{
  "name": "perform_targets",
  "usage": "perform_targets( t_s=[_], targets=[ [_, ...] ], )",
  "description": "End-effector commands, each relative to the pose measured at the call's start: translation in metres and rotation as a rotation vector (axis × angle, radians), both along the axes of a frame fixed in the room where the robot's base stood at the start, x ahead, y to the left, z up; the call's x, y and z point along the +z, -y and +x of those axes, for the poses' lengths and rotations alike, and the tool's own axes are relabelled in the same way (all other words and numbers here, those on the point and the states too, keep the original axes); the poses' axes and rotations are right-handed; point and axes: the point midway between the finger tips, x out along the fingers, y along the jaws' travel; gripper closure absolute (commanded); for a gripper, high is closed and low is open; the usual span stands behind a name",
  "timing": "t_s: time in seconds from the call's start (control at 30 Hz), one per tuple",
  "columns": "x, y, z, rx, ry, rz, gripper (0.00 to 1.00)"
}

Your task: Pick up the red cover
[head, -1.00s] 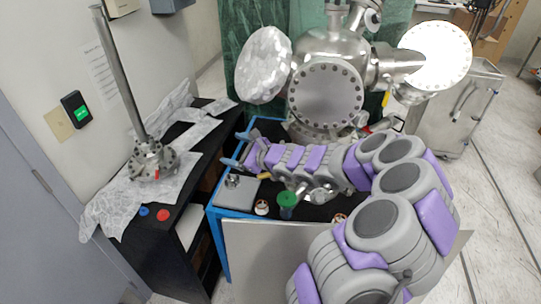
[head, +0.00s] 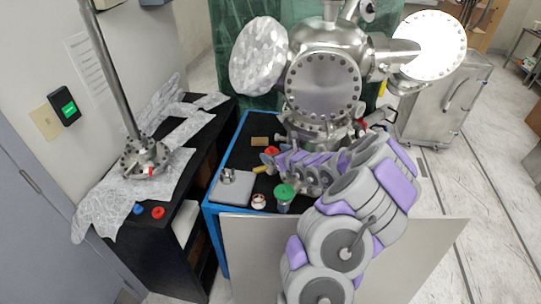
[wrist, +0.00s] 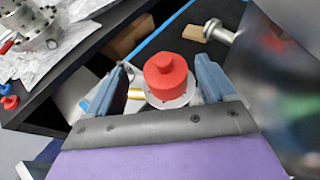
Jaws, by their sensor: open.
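My gripper (wrist: 160,64) is open, with one blue finger on each side of the cover. I cannot tell whether either finger touches it. In the head view a red piece (head: 272,151) shows by the end of my arm, above the black top of the blue-framed table (head: 228,160); my fingers are hard to make out there. Another red cap (head: 158,213) lies on the black bench at left, beside a small blue cap.
A green-topped piece (head: 284,192), a grey box (head: 232,188) and a small white-and-red item (head: 258,201) stand on the table near my arm. The large metal chamber (head: 325,80) rises behind. A grey panel fronts the table.

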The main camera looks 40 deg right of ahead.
Motion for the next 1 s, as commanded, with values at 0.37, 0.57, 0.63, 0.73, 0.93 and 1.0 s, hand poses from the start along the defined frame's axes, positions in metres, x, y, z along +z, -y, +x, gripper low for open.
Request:
perform_targets(
  t_s=[0.37, 0.57, 0.63, 0.73, 0.93, 1.0],
  targets=[
    [-0.010, -0.001, 0.029, 0.003, 0.003, -0.003, 0.16],
    [-0.009, -0.001, 0.030, 0.003, 0.003, -0.002, 0.16],
    [-0.010, 0.001, 0.030, 0.001, 0.003, -0.001, 0.20],
    [-0.011, 0.003, 0.029, 0.001, 0.002, 0.000, 0.30],
    [-0.011, 0.003, 0.029, 0.001, 0.002, 0.000, 0.49],
    [-0.011, 0.003, 0.029, 0.001, 0.002, 0.000, 0.56]
  ],
)
